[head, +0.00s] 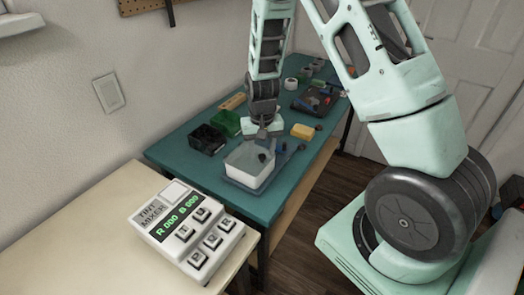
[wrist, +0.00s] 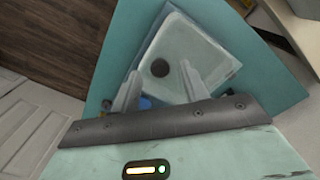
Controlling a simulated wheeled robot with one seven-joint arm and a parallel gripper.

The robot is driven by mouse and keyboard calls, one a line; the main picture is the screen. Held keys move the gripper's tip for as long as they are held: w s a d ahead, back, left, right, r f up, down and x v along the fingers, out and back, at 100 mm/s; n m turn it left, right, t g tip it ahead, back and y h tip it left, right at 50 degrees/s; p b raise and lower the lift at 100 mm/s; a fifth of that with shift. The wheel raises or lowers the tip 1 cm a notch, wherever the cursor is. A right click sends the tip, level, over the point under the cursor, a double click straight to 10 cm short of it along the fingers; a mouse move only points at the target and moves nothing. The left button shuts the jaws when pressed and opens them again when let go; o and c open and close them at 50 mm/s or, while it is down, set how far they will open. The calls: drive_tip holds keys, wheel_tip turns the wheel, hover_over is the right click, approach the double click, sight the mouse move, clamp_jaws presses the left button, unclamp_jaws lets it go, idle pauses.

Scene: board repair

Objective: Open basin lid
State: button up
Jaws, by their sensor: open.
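The pale basin (head: 243,178) stands on a blue tray at the near end of the teal table. Its top looks like a pale, flat, see-through lid (wrist: 178,42) in the wrist view, lying across the rim. A dark round knob (wrist: 160,68) shows on it; the knob also shows in the head view (head: 263,157). My gripper (wrist: 158,84) is open, with its two pale fingers spread on either side below the knob in the wrist view. In the head view my gripper (head: 264,138) is above the basin's far side, and nothing is seen between the fingers.
A black bin (head: 206,139) and a green box (head: 227,122) stand left of the basin. A tint mixer (head: 187,228) sits on the cream table in front. The teal table's front corner is clear.

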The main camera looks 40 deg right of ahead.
drive_tip(key=shift+f, duration=0.6)
